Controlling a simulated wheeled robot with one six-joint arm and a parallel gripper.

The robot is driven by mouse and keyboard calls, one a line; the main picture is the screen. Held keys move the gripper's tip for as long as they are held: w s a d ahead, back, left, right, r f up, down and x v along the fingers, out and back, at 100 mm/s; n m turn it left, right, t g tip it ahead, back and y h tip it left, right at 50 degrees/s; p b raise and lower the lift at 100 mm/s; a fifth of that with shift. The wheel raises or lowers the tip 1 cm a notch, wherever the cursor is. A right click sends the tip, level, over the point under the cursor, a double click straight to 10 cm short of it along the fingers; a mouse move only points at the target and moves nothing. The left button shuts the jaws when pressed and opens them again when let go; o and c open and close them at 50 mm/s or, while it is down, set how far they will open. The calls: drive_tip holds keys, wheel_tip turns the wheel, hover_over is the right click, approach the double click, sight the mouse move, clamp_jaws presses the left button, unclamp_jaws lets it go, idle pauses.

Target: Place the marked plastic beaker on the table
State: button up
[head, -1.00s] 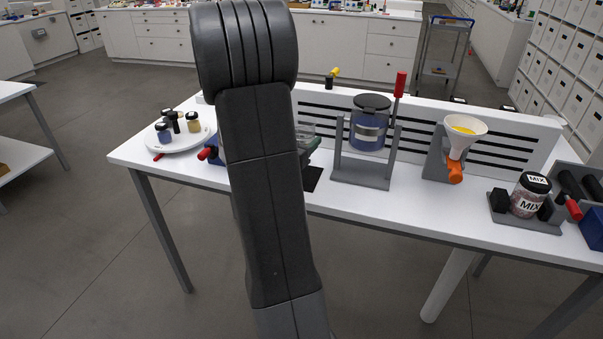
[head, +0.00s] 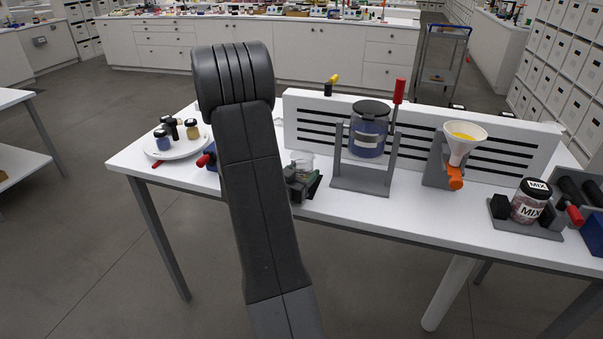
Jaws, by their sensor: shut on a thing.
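The small clear plastic beaker (head: 302,160) stands upright just right of my arm in the head view. Its marking cannot be made out at this size. My gripper (head: 304,184), mostly hidden behind my own arm, is shut on the beaker. A dark green patch shows beside the jaws. The beaker and gripper are low over the front part of the white table (head: 400,215); I cannot tell whether the beaker's base touches the top.
Right of the beaker stands a grey frame (head: 360,184) holding a blue jar (head: 367,135). Farther right are a funnel (head: 464,140) on a stand and a MIX jar (head: 530,202). A round white plate (head: 188,152) with small jars is at left. The table's front strip is clear.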

drive_tip(key=shift+f+b, duration=0.25)
drive_tip(key=shift+b, duration=0.05)
drive_tip(key=o, duration=1)
drive_tip(key=shift+r, duration=0.1)
drive_tip(key=shift+p, duration=0.4)
